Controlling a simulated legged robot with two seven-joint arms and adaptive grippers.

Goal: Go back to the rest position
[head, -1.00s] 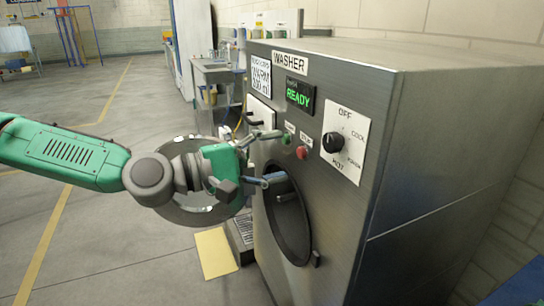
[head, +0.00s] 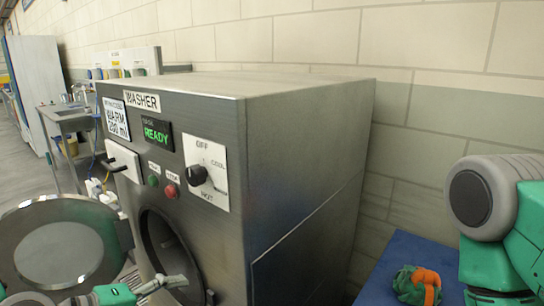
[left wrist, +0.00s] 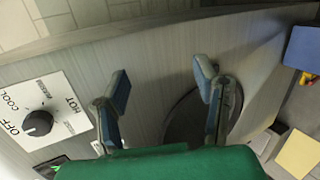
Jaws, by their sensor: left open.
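My left gripper (head: 150,292) shows at the bottom left of the head view, by the washer's round opening (head: 160,240). In the left wrist view its two fingers (left wrist: 162,88) are spread apart with nothing between them, and the dark round opening (left wrist: 180,118) is behind one finger. Most of my left arm is out of the head view. Part of my right arm shows at the right edge; its gripper is not visible.
The washer (head: 300,150) reads READY. Its round door (head: 65,245) stands open at the left. A green and orange bundle (head: 415,287) lies on a blue surface (head: 385,275) at lower right, close to my right arm. A block wall (head: 440,50) is behind the washer.

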